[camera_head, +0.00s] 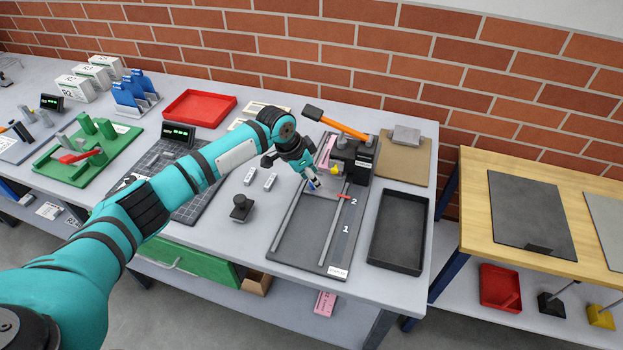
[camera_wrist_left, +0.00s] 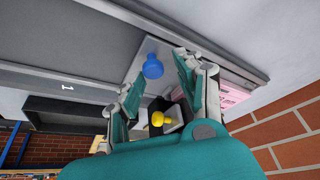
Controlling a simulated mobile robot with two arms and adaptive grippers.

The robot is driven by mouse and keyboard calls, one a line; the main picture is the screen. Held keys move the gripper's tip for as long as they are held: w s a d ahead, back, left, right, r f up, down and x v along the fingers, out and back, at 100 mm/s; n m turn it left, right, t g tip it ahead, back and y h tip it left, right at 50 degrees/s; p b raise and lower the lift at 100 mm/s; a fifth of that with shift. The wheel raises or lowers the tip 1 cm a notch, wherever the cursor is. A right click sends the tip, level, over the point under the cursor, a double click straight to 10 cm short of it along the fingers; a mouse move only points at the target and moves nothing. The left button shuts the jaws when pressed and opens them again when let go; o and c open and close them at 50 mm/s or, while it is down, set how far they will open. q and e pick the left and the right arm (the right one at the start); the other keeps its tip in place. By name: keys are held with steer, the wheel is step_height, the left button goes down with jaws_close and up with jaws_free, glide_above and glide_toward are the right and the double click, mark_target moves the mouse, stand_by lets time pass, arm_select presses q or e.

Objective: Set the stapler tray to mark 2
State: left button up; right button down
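The stapler (camera_head: 355,158) has an orange lever (camera_head: 342,125) and stands at the back of a dark base (camera_head: 303,250) with two rails. Marks 1 (camera_head: 346,230) and 2 (camera_head: 354,201) are printed along the right rail. The stapler tray (camera_wrist_left: 138,47) is a pale plate with a blue knob (camera_wrist_left: 153,66); my gripper partly hides it in the head view. A red pointer (camera_head: 344,196) lies beside mark 2, slightly toward the stapler. My left gripper (camera_head: 311,181) is open over the tray, its fingers either side of the knob; contact is unclear. My right gripper is not in view.
A yellow knob (camera_wrist_left: 160,118) is on the stapler's front. A black tray (camera_head: 398,232) stands to the right of the base. A black stamp-like object (camera_head: 241,208) and small grey blocks (camera_head: 260,179) lie to the left. Pink paper (camera_head: 325,150) lies by the stapler.

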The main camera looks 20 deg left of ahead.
arm_select(q)
steer(key=shift+o, duration=0.4)
steer(key=shift+f, duration=0.2)
steer(key=shift+s+r, duration=0.1)
steer(key=shift+s, duration=0.05)
steer(key=v, duration=1.1)
steer(key=shift+r, duration=0.4)
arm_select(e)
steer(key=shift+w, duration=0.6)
